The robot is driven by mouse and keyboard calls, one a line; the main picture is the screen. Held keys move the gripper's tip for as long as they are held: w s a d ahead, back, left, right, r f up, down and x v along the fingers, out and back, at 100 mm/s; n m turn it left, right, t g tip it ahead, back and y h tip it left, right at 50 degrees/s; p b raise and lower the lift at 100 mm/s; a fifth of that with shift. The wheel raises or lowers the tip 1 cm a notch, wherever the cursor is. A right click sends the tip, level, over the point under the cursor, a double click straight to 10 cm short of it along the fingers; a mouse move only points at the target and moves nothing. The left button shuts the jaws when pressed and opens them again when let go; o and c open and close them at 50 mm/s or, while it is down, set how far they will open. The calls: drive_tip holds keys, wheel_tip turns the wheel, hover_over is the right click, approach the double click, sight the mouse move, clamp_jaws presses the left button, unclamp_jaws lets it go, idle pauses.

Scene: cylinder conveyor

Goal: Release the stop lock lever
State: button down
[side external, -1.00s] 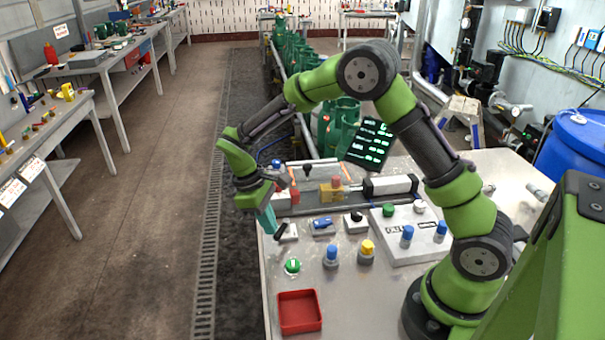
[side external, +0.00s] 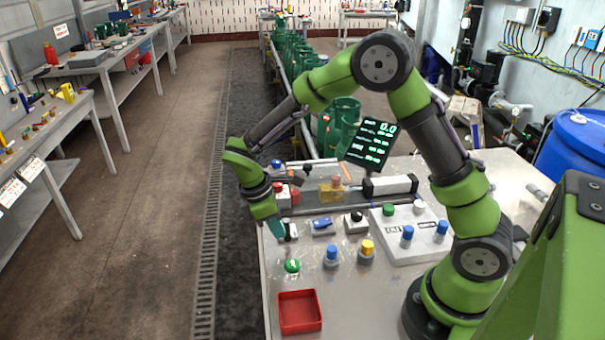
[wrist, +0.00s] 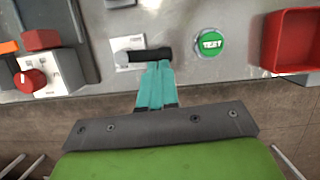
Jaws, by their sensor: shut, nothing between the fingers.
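The lever with a black handle (wrist: 150,55) sits on a small light plate (wrist: 122,66) near the table's edge in the wrist view. Its handle points right, towards the green TEST button (wrist: 208,42). My gripper (wrist: 157,68) has its teal fingers closed together, with the tips right at the near side of the handle; the picture does not settle whether they touch. In the side view my gripper (side external: 275,235) reaches down at the table's left edge beside this lever, hiding part of it. No label on the lever is readable.
A white box with a red knob (wrist: 30,82) stands left of the lever in the wrist view. A red tray (side external: 299,312), the TEST button (side external: 292,266), a blue lever (side external: 322,224) and blue and yellow knobs share the tabletop. A screen (side external: 370,144) stands behind.

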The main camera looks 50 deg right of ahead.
idle(0.3)
drive_tip(key=w+a+r, duration=0.2)
drive_tip(key=r, duration=0.3)
drive_tip(key=w+a+r, duration=0.2)
drive_tip(key=w+r, duration=0.1)
drive_tip(key=r, duration=0.2)
drive_tip(key=shift+a+r, duration=0.2)
drive_tip(key=shift+a, duration=0.05)
drive_tip(key=shift+w, duration=0.1)
drive_tip(key=s+d+r+m+t+y, duration=0.2)
drive_tip(key=s+r+m+t, duration=0.2)
drive_tip(key=s, duration=0.6)
drive_tip(key=s+d+r+m+t+y, duration=0.2)
drive_tip(key=s+r+m+t, duration=0.3)
drive_tip(key=s+m, duration=0.4)
drive_tip(key=shift+s+d+r+m+y, duration=0.3)
drive_tip(key=shift+s+d+r, duration=0.05)
drive_tip(key=shift+s+r, duration=0.15)
